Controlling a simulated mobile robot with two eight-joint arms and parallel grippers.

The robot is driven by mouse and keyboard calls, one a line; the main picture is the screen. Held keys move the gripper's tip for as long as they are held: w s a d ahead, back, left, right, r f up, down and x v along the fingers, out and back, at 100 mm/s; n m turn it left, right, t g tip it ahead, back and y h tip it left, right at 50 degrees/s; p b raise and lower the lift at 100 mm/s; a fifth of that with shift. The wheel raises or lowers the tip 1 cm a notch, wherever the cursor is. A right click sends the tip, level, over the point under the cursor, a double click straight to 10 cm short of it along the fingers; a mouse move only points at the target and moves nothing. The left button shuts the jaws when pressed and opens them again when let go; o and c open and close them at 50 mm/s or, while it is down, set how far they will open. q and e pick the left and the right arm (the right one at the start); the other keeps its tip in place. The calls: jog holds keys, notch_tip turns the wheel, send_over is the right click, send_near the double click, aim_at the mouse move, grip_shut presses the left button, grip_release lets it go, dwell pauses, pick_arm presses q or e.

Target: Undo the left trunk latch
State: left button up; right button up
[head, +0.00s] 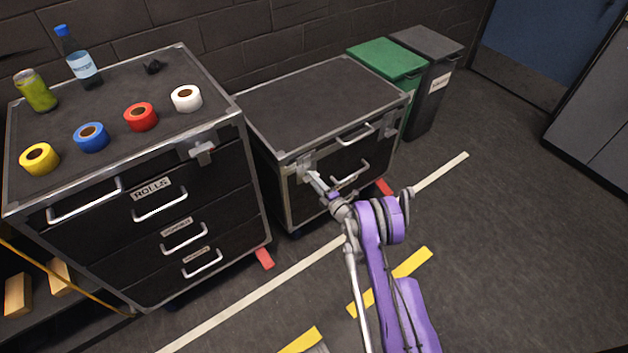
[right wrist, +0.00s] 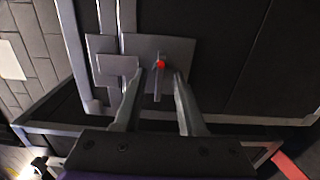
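The trunk (head: 320,95) is a dark case with metal edges and a flat lid, right of the drawer cabinet. Its left latch (head: 307,162) is a light metal plate at the front left, just under the lid edge. In the right wrist view the latch plate (right wrist: 116,66) shows a thin upright lever (right wrist: 157,88) with a red dot near its top. My right gripper (head: 316,181) is at this latch. In the right wrist view its fingers (right wrist: 159,78) are apart, one each side of the lever; contact is unclear. My left gripper is not in view.
A drawer cabinet (head: 120,205) stands close on the left, with tape rolls, a bottle and a can on top. Green (head: 388,62) and grey bins (head: 437,70) stand behind the trunk at right. Front handles (head: 356,136) project from the trunk. The floor at right is clear.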

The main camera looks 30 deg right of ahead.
jog(key=shift+w, duration=0.25)
jog(key=shift+c, duration=0.2)
grip_shut()
